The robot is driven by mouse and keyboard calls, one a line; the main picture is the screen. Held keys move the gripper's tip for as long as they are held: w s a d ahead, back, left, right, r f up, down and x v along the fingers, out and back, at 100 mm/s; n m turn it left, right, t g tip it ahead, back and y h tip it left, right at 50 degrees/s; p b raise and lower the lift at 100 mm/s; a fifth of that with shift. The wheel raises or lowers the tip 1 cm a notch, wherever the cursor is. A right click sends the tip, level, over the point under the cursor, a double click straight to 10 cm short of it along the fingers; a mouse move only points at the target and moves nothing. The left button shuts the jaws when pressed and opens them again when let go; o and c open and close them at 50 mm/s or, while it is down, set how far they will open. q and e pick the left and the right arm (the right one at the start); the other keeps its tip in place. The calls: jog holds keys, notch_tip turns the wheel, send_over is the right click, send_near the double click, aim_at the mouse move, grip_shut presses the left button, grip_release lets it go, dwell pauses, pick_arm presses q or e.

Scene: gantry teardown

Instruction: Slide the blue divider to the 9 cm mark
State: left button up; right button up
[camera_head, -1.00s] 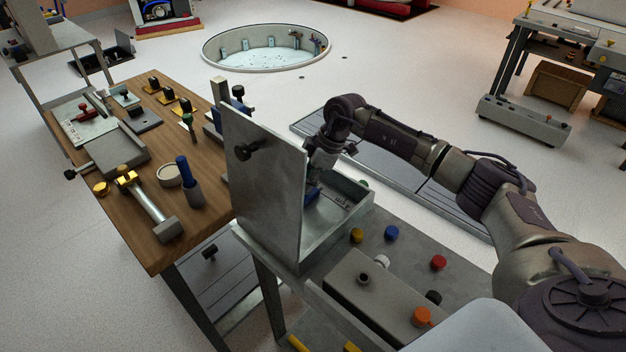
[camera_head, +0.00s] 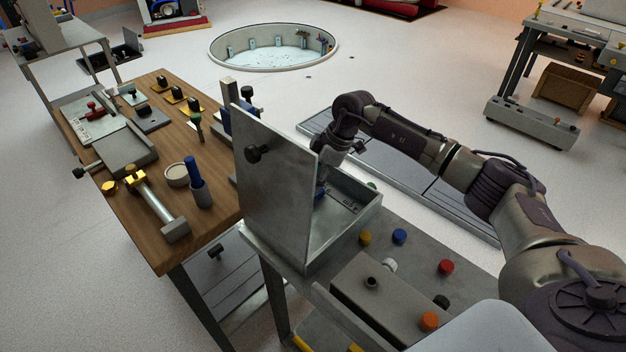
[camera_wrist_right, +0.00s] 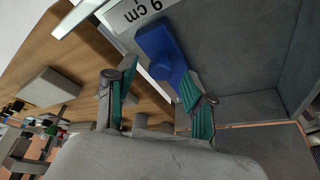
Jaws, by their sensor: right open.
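The blue divider (camera_wrist_right: 165,52) stands in a grey metal tray (camera_head: 345,222), close to a white label (camera_wrist_right: 138,12) reading "9 cm" in the right wrist view. In the head view only a small blue part of the divider (camera_head: 320,194) shows, partly hidden by my gripper and the tall panel. My right gripper (camera_wrist_right: 152,92) is open, with its green-padded fingers spread. The divider is just beyond the fingertips, nearest the finger on the picture's right; I cannot tell whether they touch. My left gripper is not in view.
A tall metal panel (camera_head: 275,190) with a black knob rises at the tray's left side. A grey bench (camera_head: 400,262) with several coloured caps lies in front. A wooden workbench (camera_head: 150,215) with tools stands to the left.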

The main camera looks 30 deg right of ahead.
jog(key=v, duration=1.1)
